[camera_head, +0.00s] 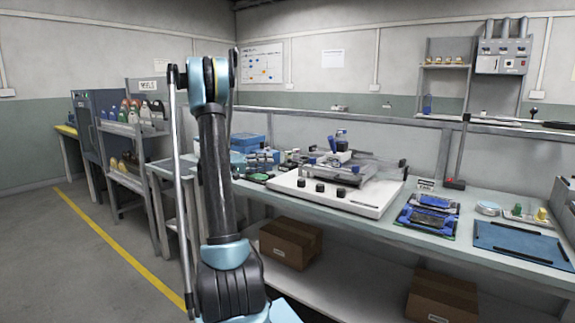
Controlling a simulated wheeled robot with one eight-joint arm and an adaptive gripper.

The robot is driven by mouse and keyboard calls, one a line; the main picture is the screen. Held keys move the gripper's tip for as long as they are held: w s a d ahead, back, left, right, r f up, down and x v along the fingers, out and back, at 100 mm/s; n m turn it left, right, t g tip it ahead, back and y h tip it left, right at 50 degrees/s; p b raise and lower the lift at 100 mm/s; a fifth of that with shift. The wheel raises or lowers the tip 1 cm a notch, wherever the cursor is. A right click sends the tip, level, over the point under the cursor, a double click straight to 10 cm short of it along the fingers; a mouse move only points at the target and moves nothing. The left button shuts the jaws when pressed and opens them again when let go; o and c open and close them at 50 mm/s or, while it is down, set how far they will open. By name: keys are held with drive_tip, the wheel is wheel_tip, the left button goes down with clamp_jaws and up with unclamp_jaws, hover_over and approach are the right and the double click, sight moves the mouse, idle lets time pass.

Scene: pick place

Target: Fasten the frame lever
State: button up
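A white bench device (345,200) with a hinged metal frame (350,178) stands on the long workbench, right of the middle in the head view. Several black knobs (320,187) sit along its front. A small blue handle-like part (332,144) stands up at the frame's back left; I cannot tell whether this is the frame lever, or how the lever is set. A dark thin part (402,165) shows at the frame's right end. My arm rises left of the device, apart from it in the picture. My gripper does not show in this view.
Blue trays with boards (430,213) and a blue mat (525,245) lie right of the device. Small parts and a blue box (247,142) are to its left. Cardboard boxes (290,243) sit on the lower shelf. Open floor lies at left, with a yellow line (110,240).

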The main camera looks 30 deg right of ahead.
sight(289, 161)
drive_tip(key=x, duration=1)
drive_tip(key=shift+s+d, duration=0.15)
drive_tip(key=shift+d, duration=0.15)
drive_tip(key=shift+c, duration=0.4)
clamp_jaws()
